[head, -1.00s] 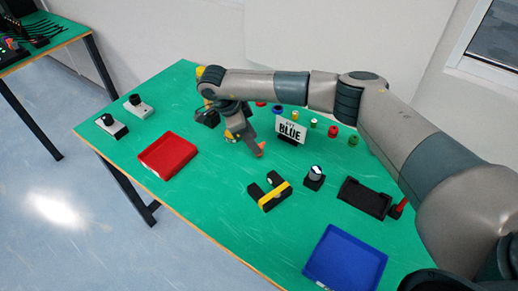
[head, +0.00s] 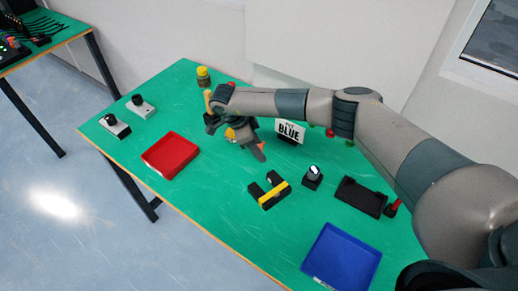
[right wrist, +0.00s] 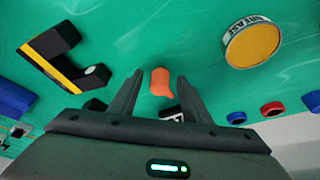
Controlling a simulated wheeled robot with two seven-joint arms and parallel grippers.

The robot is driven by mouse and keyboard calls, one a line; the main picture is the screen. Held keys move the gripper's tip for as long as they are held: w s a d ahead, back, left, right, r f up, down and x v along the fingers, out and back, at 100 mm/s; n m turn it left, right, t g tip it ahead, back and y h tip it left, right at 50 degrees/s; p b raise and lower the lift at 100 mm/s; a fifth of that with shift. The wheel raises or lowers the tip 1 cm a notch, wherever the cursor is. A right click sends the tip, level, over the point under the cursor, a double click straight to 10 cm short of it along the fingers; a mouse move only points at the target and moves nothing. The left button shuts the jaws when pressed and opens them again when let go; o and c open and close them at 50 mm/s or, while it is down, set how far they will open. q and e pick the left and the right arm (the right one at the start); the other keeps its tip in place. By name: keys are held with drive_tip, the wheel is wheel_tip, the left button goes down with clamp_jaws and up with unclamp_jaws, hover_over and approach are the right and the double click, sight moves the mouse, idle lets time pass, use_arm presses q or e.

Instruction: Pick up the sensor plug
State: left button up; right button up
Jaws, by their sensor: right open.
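A small orange piece (right wrist: 161,82), which looks like the sensor plug, lies on the green table. In the right wrist view it shows between the fingertips of my right gripper (right wrist: 159,92), which is open with a finger on each side. I cannot tell whether either finger touches it. In the head view the orange piece (head: 262,146) is partly hidden beside the fingers of the right gripper (head: 257,152). My left gripper is not in view.
A black and yellow bracket (head: 272,197) and a black block with a round knob (head: 312,183) stand nearer the viewer. A red tray (head: 151,161) is left, a blue tray (head: 357,261) front right.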

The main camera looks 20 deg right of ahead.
clamp_jaws()
drive_tip(key=shift+r, duration=0.1)
drive_tip(key=shift+w+r+b, duration=0.1)
drive_tip(key=shift+r+b, duration=0.25)
drive_tip(key=shift+r, duration=0.05)
wheel_tip(320, 180, up, 3)
drive_tip(key=shift+r+b, duration=0.1)
drive_tip(key=shift+b, duration=0.95)
drive_tip(key=s+r+b, duration=0.2)
drive_tip(key=s+r, duration=0.1)
drive_tip(key=s, duration=0.3)
drive_tip(key=s+d+r+b, duration=0.1)
drive_tip(key=s+r, duration=0.3)
drive_tip(key=s, duration=0.1)
drive_tip(key=shift+s+d+b, duration=0.2)
drive_tip(key=shift+s+b, duration=0.2)
drive_tip(key=shift+f, duration=0.15)
